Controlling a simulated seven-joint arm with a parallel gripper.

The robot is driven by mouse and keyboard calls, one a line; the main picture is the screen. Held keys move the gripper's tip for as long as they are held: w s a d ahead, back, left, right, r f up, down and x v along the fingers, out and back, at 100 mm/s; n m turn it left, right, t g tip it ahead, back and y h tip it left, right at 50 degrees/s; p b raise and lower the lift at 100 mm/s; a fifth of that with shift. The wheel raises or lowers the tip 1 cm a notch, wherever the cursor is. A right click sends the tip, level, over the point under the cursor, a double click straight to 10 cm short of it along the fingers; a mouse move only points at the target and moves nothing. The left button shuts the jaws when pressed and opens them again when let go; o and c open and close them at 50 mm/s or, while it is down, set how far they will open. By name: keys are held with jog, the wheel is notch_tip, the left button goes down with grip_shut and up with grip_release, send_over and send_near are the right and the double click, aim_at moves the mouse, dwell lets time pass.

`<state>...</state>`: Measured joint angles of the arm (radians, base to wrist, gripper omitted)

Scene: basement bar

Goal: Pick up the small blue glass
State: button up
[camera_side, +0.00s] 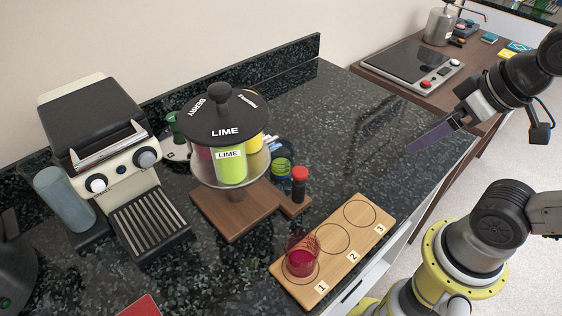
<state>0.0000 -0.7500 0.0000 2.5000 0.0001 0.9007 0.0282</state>
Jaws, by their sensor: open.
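A small blue glass (281,165) stands on the dark counter behind and right of the drink dispenser. Green shows at its rim, and the dispenser and a red-capped bottle stand close to it. My gripper (412,148) is at the upper right, raised near the counter's right edge, well to the right of the blue glass. Its fingers point left and overlap in this view. It is open and holds nothing visible.
The dispenser (228,132) stands on a wooden base (235,222) beside the red-capped bottle (299,184). A pink glass (301,258) sits on spot 1 of a wooden board (345,223); spots 2 and 3 are empty. A coffee machine (105,135) is left.

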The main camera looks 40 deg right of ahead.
jog(key=w+a+r+m+g+y, duration=0.1)
jog(key=w+a+r+m+y, duration=0.1)
jog(key=w+a+r+m, duration=0.45)
jog(key=m+g+y, duration=0.2)
jog(key=m+g, duration=0.3)
jog(key=m, duration=0.6)
send_over(273, 171)
jog(key=d, duration=0.4)
jog(key=f, duration=1.5)
jog(key=shift+s+f, duration=0.3)
jog(key=shift+f, duration=0.1)
jog(key=shift+w+a+x, duration=0.1)
jog(key=shift+w+x, duration=0.05)
jog(key=shift+x, duration=0.9)
jog(key=shift+w+a+x, duration=0.1)
jog(key=shift+w+x, duration=0.05)
jog(key=shift+x, duration=0.9)
jog(key=shift+w+a+x, duration=0.1)
jog(key=shift+w+x, duration=0.05)
jog(key=shift+x, duration=0.9)
jog(key=shift+d+r, duration=0.1)
jog(key=c, duration=1.5)
grip_shut()
jog(key=shift+r+y, duration=0.15)
jog(key=shift+y, duration=0.15)
